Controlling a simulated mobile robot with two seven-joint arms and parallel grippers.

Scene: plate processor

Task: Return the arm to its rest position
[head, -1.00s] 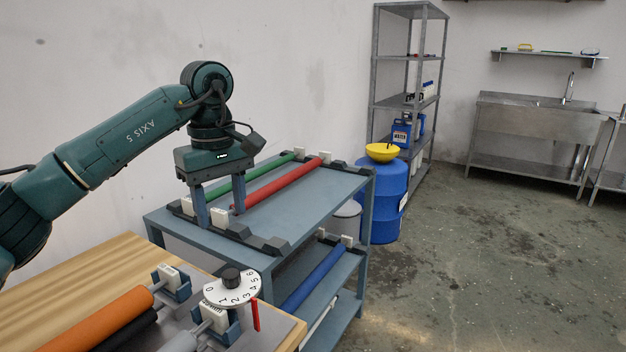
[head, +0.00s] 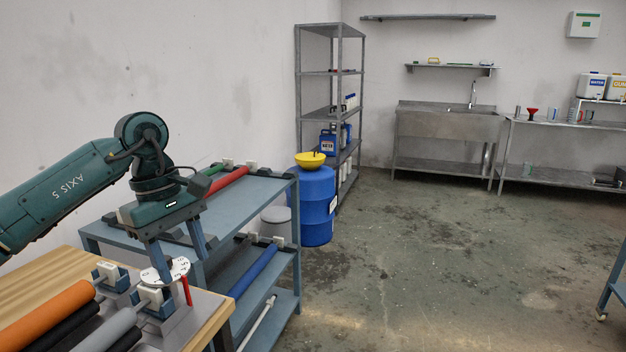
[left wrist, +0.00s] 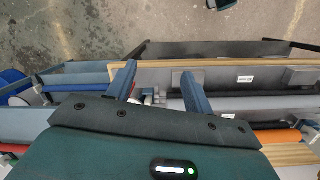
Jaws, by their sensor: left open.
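My left arm comes in from the left in the head view. Its gripper (head: 184,264) points down, open and empty, between the blue rack and the plate processor on the wooden bench (head: 222,310). One finger overlaps the white numbered dial (head: 178,268) in the picture; I cannot tell whether they touch. In the left wrist view the two blue fingers (left wrist: 158,82) stand well apart with nothing held between them. An orange roller (head: 45,315) and a grey roller (head: 105,330) lie on the processor. My right gripper is not in view.
The blue rack (head: 262,190) holds a red roller (head: 228,181), a green one and a blue one (head: 254,270). A blue barrel (head: 317,205) with a yellow bowl (head: 310,160) stands behind it. A steel sink (head: 447,125) is at the back wall. The floor at centre right is clear.

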